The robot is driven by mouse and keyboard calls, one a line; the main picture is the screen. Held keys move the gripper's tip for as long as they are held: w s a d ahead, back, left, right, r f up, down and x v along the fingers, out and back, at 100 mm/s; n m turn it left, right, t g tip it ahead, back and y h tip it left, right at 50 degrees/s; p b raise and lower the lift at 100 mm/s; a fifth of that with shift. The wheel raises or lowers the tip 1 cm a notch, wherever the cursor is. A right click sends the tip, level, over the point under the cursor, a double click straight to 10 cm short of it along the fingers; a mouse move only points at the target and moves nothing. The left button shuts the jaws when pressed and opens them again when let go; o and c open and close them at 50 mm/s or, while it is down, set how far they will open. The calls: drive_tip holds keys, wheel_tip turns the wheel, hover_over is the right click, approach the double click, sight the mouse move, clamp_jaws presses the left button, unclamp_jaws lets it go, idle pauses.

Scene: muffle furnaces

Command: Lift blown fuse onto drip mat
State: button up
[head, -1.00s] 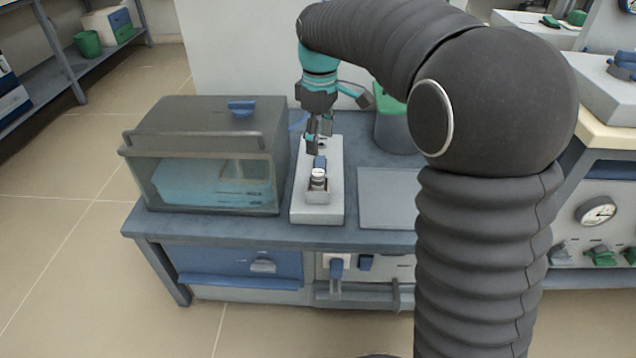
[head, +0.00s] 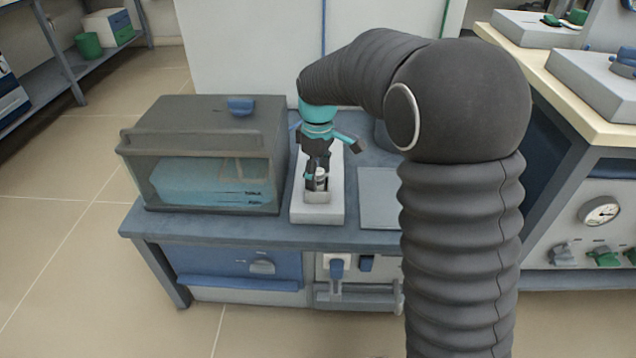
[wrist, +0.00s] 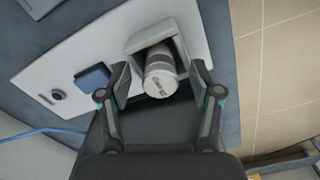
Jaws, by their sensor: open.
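The blown fuse (wrist: 160,78) is a short cylinder with a pale labelled end and a grey band, seated in a grey holder (wrist: 147,37) on a white base plate (wrist: 35,62). In the head view the fuse (head: 321,178) is partly hidden by my gripper. My gripper (wrist: 166,75) is open, with one finger on each side of the fuse; I cannot tell whether they touch it. The drip mat is probably the flat grey sheet (head: 380,197) on the bench to the right of the base plate, partly hidden behind my arm.
A glass-fronted box (head: 205,155) with a blue handle stands left of the base plate. The blue-grey bench (head: 270,235) has a free front strip.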

clamp_jaws()
drive_tip(key=shift+r, duration=0.15)
